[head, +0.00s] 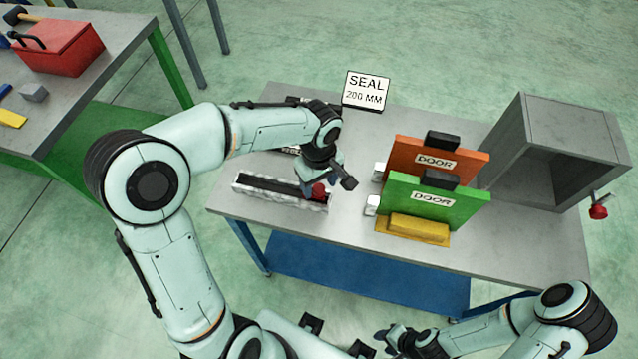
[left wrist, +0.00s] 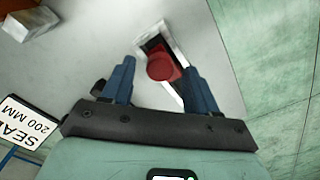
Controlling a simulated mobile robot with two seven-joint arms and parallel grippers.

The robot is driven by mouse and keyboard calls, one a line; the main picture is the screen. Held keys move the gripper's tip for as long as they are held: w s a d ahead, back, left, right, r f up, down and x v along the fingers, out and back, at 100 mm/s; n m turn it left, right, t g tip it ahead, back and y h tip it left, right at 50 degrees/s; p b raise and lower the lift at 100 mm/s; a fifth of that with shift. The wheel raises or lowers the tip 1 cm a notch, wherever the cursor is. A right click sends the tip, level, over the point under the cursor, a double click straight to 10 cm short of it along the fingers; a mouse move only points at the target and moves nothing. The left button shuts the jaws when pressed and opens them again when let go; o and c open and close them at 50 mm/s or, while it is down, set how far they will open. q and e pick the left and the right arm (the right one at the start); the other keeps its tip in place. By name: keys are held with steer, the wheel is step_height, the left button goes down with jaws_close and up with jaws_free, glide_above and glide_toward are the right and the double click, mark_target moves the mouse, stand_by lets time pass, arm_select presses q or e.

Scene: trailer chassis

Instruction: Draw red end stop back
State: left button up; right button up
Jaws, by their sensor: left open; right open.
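The red end stop (head: 318,191) sits at the right end of a pale, dark-slotted rail (head: 262,190) on the grey table. My left gripper (head: 322,188) is over the stop, its fingers pointing down. Part of the stop is hidden by the gripper in the head view. My right gripper (head: 388,340) is open and empty, low at the front of the table.
A "SEAL 200 MM" sign (head: 366,90) stands at the table's back edge. An orange door panel (head: 400,155) and a green door panel (head: 400,197) stand right of the rail, above a yellow block (head: 414,230). A grey open cabinet (head: 560,130) is at the far right.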

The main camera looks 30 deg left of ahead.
arm_select(q)
steer(key=shift+f, duration=0.45)
steer(key=shift+c, duration=0.2)
jaws_close()
steer(key=d, duration=0.2)
steer(key=w+d+b, duration=0.1)
steer(key=d, duration=0.1)
steer(key=shift+d, duration=0.2)
steer(key=shift+w+d, duration=0.15)
steer(key=shift+d, duration=0.35)
steer(key=shift+o, duration=0.2)
jaws_free()
arm_select(e)
steer(key=shift+s+f, duration=0.45)
steer(key=shift+f, duration=0.35)
arm_select(q)
step_height(320, 180, up, 14)
steer(key=p, duration=0.1)
steer(key=shift+f, duration=0.25)
arm_select(e)
steer(key=shift+w+r, duration=0.65)
steer(key=shift+r, duration=0.35)
